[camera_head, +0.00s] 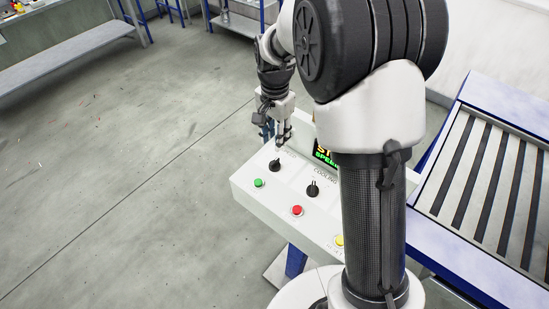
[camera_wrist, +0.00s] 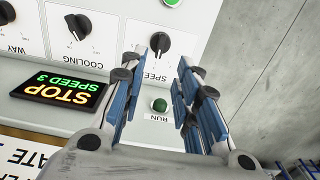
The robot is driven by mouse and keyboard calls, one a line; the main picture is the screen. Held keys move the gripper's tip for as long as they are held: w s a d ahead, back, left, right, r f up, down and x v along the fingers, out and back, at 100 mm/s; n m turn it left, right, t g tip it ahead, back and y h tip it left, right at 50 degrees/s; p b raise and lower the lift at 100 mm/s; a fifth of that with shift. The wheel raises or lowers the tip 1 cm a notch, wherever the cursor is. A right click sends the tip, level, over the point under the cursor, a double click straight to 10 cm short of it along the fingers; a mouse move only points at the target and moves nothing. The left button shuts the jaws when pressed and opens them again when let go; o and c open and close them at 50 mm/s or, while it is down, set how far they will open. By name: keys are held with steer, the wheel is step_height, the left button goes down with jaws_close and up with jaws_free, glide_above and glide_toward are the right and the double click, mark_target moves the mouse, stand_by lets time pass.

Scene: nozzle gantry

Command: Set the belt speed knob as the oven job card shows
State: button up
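The belt speed knob is the black knob marked SPEED (camera_wrist: 160,42) in the wrist view, on a white control panel. The panel's display (camera_wrist: 62,90) reads STOP, SPEED 3. My gripper (camera_wrist: 160,62) is open and empty, with its blue-padded fingers apart and the knob showing between and beyond them. In the head view my gripper (camera_head: 283,138) is just behind the knob. I cannot identify an oven job card.
A COOLING knob (camera_wrist: 75,28) is beside the speed knob. A green RUN button (camera_wrist: 159,104) shows between my fingers. Red (camera_head: 297,210) and green (camera_head: 258,183) buttons line the panel front. A roller conveyor (camera_head: 490,180) is at right. The floor at left is open.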

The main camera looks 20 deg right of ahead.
mark_target(275, 161)
step_height(275, 161, down, 10)
steer(key=shift+r+b, duration=0.1)
steer(key=shift+b, duration=0.65)
jaws_close()
